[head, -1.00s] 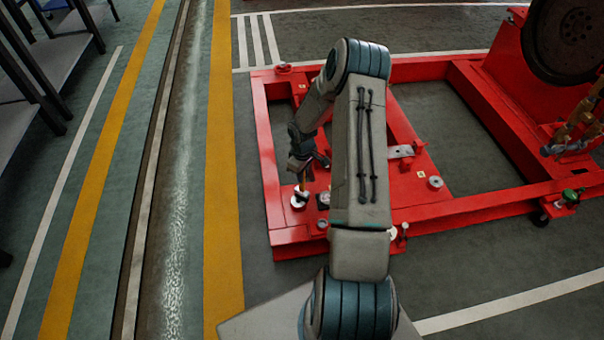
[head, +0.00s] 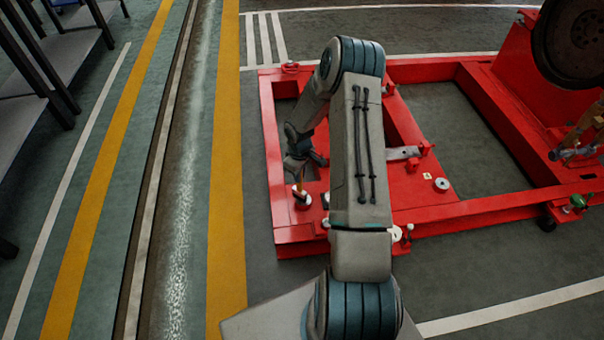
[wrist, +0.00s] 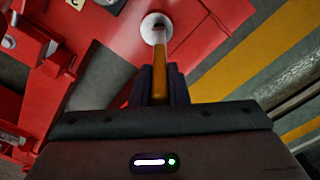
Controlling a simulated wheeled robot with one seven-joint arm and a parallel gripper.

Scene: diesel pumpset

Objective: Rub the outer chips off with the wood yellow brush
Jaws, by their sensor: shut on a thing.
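My gripper (head: 299,178) is shut on the yellow wooden handle of the brush (wrist: 160,75), which points away from the jaws in the wrist view. The handle also shows just below the gripper in the head view. The brush's far end is over a small round white-rimmed piece (wrist: 150,22) on the red base frame; the same piece (head: 302,205) shows in the head view. I cannot tell whether the brush touches it. The bristles are hard to make out. No chips can be clearly told apart in either view.
The red base frame (head: 460,214) spreads across the floor, with small brackets and a silver ring (head: 441,184) on it. A large dark wheel (head: 570,45) stands at upper right. Grey shelving (head: 45,75) is at far left. The striped floor left of the frame is clear.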

